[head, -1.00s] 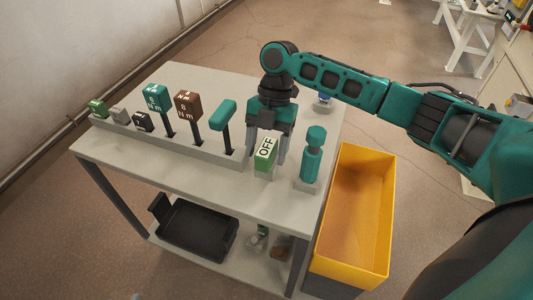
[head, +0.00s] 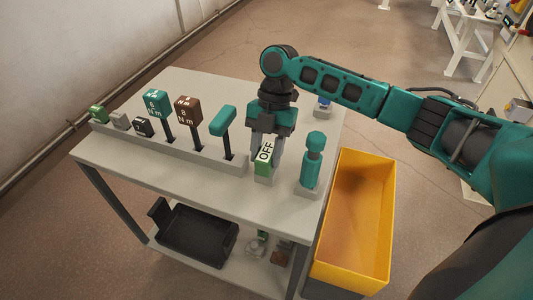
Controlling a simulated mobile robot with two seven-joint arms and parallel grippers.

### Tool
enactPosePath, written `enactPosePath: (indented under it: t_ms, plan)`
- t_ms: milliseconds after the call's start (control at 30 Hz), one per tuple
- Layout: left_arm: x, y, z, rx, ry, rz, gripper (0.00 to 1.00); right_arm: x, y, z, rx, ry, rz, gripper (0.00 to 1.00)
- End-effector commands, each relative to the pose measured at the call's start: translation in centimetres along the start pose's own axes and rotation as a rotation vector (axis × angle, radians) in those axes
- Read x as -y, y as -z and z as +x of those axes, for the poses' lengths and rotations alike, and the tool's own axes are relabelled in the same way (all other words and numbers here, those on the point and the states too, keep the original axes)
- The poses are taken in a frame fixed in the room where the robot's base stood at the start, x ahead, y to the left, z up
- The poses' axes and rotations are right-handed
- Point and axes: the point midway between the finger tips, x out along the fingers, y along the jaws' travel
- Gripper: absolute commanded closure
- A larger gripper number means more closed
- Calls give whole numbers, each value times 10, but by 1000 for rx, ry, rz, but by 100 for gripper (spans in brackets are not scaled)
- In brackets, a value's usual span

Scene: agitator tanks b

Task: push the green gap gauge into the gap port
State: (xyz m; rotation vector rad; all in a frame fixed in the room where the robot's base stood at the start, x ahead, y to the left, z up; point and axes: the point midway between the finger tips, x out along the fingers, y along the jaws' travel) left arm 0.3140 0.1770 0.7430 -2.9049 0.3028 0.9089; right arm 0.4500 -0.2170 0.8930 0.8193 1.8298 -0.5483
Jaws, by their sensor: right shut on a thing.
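My right gripper (head: 267,158) points down over the table and is shut on a green block with a white "OFF" label (head: 262,169). The block is at a small grey holder at the table's front; I cannot tell whether it is lifted clear. A small green block (head: 98,113) sits at the far left end of the long grey rack (head: 195,153). I cannot tell from the view which green block is the gap gauge, and no gap port can be made out. My left gripper is not in view.
Along the rack stand grey and black blocks, a teal tool (head: 156,101), a brown one (head: 187,108) and a teal T-handle (head: 222,121). A teal bottle-like piece (head: 312,162) stands right of my gripper. A yellow bin (head: 381,222) is beside the table; a black tray (head: 195,233) is below.

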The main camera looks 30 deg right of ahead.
Motion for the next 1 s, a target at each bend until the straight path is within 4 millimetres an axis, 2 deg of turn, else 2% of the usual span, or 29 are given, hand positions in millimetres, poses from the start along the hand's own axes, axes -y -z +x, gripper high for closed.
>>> enactPosePath:
  t_ms: [167, 367, 733, 900, 1000]
  plan:
    - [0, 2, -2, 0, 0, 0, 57, -1, 7, -19, 1, -3, -2, 95]
    - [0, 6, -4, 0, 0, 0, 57, 0, 22, -56, 3, -4, -3, 95]
    - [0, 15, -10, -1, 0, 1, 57, -1, 61, -149, 3, -5, -2, 95]
    - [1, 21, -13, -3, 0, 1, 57, 0, 71, -173, 3, -2, -1, 95]
    - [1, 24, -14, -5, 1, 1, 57, 0, 74, -180, 2, -1, 1, 95]
